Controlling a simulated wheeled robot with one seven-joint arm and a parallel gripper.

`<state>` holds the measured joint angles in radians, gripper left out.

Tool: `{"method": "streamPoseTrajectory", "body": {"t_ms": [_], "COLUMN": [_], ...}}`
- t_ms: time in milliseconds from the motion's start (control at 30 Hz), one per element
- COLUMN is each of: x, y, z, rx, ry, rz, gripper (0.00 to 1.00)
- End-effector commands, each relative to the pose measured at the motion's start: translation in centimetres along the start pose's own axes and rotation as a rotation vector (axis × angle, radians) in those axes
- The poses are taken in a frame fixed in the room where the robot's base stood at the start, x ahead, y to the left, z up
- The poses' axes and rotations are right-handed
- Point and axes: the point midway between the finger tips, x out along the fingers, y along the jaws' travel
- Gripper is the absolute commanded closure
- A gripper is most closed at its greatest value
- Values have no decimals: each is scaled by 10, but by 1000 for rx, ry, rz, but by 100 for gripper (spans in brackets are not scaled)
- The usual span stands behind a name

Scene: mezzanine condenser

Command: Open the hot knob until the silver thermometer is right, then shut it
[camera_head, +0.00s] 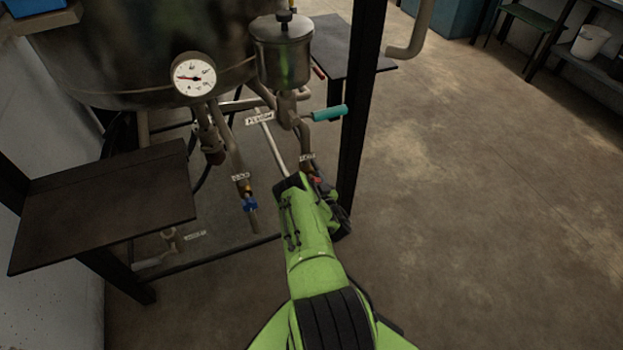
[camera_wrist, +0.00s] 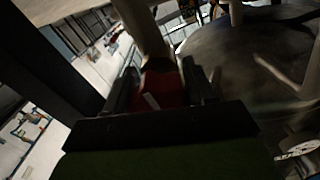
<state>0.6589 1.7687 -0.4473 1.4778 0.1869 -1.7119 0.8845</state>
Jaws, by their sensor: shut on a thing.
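The round dial thermometer (camera_head: 195,76) has a white face and a silver rim, and sits on the front of the metal vessel. In the head view only a bit of the red knob (camera_head: 316,181) shows beside my wrist. My gripper is shut on the knob; its turn angle is unclear.
A blue knob (camera_head: 249,204) on a labelled pipe stands left of my gripper. A teal handle (camera_head: 329,113) sticks out above it. A dark upright post (camera_head: 361,110) is close on the right. A dark shelf (camera_head: 105,205) is at left. Open floor (camera_head: 480,220) lies right.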

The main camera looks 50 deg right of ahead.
Motion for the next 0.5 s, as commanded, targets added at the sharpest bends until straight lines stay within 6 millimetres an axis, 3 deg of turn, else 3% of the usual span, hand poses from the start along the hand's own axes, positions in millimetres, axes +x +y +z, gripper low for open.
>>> {"method": "streamPoseTrajectory", "body": {"t_ms": [500], "x": [0], "y": [0], "z": [1], "rx": [-126], "ry": [-2], "rz": [1], "gripper": [76]}}
